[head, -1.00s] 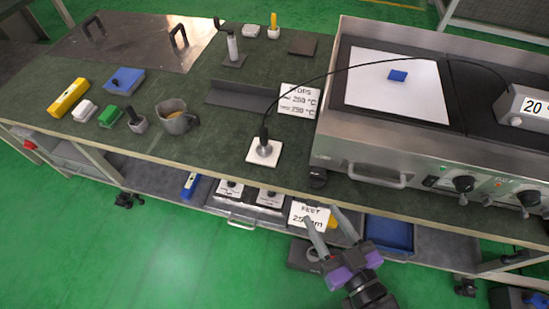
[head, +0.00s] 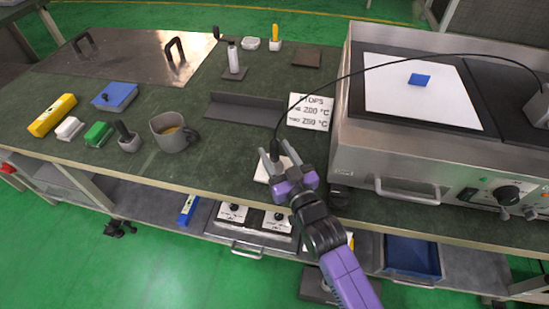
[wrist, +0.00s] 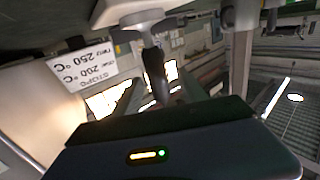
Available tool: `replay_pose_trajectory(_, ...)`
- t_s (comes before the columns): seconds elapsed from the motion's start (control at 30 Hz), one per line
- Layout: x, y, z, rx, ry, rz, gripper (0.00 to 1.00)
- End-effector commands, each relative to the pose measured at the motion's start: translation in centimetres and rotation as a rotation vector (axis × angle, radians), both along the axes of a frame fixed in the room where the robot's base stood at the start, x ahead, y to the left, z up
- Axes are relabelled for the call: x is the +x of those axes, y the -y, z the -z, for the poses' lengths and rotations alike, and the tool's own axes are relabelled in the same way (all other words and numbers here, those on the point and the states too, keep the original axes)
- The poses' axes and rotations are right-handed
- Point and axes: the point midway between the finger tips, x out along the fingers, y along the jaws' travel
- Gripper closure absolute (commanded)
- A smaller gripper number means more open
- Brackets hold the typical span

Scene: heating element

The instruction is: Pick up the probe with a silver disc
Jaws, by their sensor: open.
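The probe (head: 275,146) stands on a white tile (head: 259,172) near the bench's front edge, its thin black cable arching up to the right. My gripper (head: 276,152) is open at the probe, its two fingers seeming to straddle the handle in the head view. Contact cannot be told. The wrist view looks upside down and shows the black handle (wrist: 156,72) and part of the silver disc (wrist: 143,20) on the tile (wrist: 122,9). In the head view the gripper hides the disc.
A grill (head: 435,142) with a white sheet stands close on the right. A printed sign (head: 311,112) and a dark angled plate (head: 243,109) lie behind the probe. A grey mug (head: 171,133) stands to the left. The bench between mug and tile is clear.

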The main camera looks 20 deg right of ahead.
Motion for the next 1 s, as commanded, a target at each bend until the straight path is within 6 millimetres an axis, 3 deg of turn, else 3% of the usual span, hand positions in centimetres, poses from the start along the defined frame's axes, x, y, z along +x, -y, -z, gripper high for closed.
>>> replay_pose_trajectory(0.3,4.2,0.2,0.1,-0.001,0.003,-0.001,0.50)
replay_pose_trajectory(0.63,4.8,0.2,0.0,0.000,0.001,-0.001,0.50)
replay_pose_trajectory(0.9,4.8,0.2,0.1,0.000,0.001,-0.001,1.00)
replay_pose_trajectory(1.0,4.8,0.2,0.1,0.000,0.001,-0.001,1.00)
